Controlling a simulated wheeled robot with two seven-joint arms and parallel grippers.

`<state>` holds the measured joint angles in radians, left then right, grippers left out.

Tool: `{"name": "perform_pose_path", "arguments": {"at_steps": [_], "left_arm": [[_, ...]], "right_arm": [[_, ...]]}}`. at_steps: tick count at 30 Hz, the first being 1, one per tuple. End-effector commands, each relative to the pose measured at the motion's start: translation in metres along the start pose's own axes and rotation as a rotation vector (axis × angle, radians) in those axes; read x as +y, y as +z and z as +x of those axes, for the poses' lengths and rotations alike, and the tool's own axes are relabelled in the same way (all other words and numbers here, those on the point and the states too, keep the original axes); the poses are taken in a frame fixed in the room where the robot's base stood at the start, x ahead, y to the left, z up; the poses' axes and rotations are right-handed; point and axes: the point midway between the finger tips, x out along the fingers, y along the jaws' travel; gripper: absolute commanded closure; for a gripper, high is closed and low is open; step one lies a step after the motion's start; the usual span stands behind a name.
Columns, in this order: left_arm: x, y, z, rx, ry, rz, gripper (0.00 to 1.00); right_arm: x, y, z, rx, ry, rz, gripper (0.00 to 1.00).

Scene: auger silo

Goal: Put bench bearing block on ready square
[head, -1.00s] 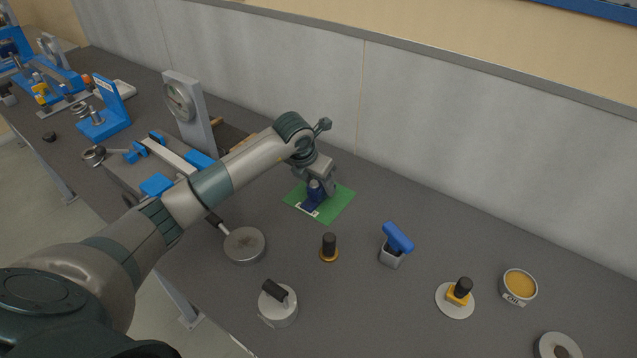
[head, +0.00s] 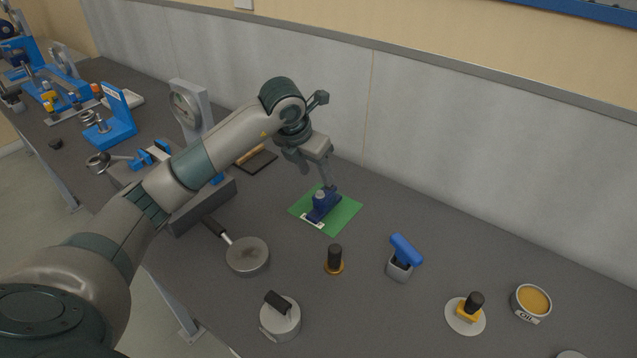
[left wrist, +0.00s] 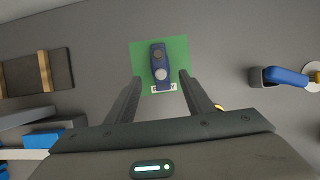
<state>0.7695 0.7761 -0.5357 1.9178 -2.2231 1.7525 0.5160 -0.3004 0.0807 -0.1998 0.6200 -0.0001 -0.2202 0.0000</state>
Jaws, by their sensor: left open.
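The dark blue bearing block (head: 321,205) rests on the green ready square (head: 344,214). In the left wrist view the block (left wrist: 159,66) lies inside the edges of the green square (left wrist: 177,48), near its white label strip, which it partly covers. My left gripper (head: 324,180) is above the block, apart from it. In the left wrist view its two fingers (left wrist: 160,82) are spread wide with nothing between them, and the block shows beyond the tips. My right gripper is in neither view.
Right of the square stand a black-knobbed brass piece (head: 334,259), a blue-handled tool in a grey holder (head: 402,259) and an oil tin (head: 531,301). A round pan (head: 247,256) and a grey weight (head: 280,318) are nearer. A dial gauge stand (head: 190,112) stands behind my arm.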

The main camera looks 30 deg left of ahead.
Motion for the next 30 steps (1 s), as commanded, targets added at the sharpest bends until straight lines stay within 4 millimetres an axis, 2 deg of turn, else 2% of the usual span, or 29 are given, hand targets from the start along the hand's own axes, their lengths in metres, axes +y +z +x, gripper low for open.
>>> {"name": "perform_pose_path", "arguments": {"at_steps": [6, 26, 30], "left_arm": [[0.0, -0.001, -0.009, 0.001, 0.001, 0.001, 0.52], [0.0, -0.001, -0.009, 0.001, 0.0, 0.001, 0.52], [0.0, 0.002, -0.015, 0.001, 0.0, 0.001, 0.52]], "right_arm": [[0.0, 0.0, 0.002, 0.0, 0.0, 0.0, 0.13], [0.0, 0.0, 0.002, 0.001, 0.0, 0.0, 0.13], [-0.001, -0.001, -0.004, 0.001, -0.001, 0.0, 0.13]]}}
